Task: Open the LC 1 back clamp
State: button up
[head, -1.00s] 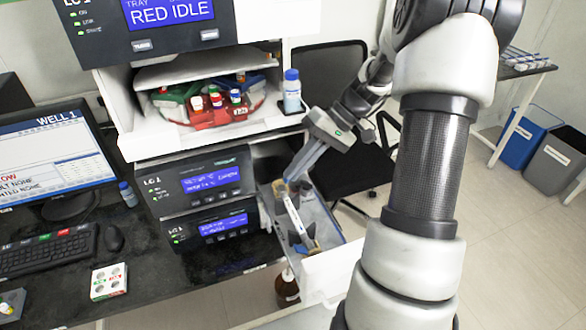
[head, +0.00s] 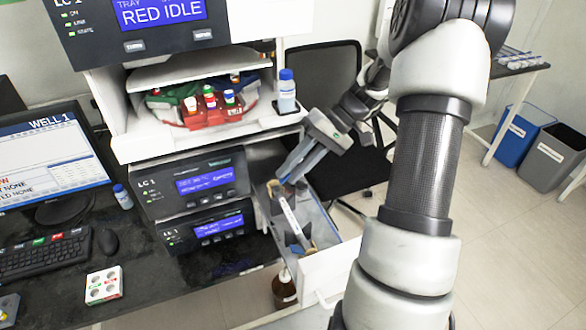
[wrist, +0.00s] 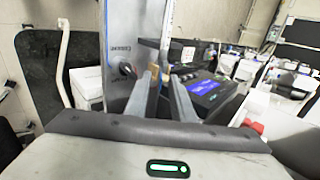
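The open LC 1 column drawer (head: 340,262) sticks out to the right of the LC 1 modules. A white labelled column (head: 289,217) lies in it between a back clamp (head: 275,188) at the far end and a front clamp (head: 303,246). My gripper (head: 290,178) reaches down from the upper right, with its fingertips close to the back clamp. In the wrist view my gripper's two fingers (wrist: 161,78) stand apart. A small tan piece (wrist: 153,72) shows near the fingertips. I cannot tell whether they touch the clamp.
The LC 1 modules (head: 195,182) stand left of the drawer. Above them is a shelf with a red vial tray (head: 205,118) and a blue-capped bottle (head: 287,95). A brown bottle (head: 284,290) is below the drawer. A black chair (head: 330,85) stands behind my gripper.

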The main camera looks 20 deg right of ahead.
jog(key=v, duration=1.7)
jog(key=shift+d+r, duration=0.15)
